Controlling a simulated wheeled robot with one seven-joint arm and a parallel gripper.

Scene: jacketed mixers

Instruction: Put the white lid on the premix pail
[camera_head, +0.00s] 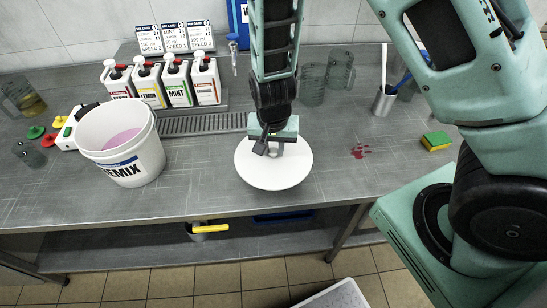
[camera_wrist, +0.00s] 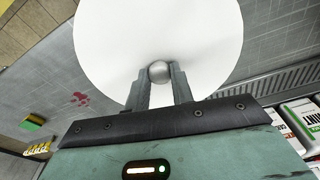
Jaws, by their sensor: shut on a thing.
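The white lid (camera_head: 273,172) is a flat round disc near the middle of the steel table in the head view. It also fills the top of the wrist view (camera_wrist: 110,45). My gripper (camera_head: 275,148) is shut on the lid's round grey knob (camera_wrist: 159,71), which sits between the two fingers. I cannot tell whether the lid touches the table or is just above it. The premix pail (camera_head: 146,157) is white, open and upright to the left of the lid, with pink liquid inside and a label reading partly "EMIX".
Several labelled bottles (camera_head: 178,84) stand behind the pail. A drain grate (camera_head: 195,124) runs behind the lid. Clear jugs (camera_head: 340,70), a metal cup (camera_head: 384,101), a red spill (camera_head: 360,151) and a sponge (camera_head: 436,140) are to the right. Bare table lies between pail and lid.

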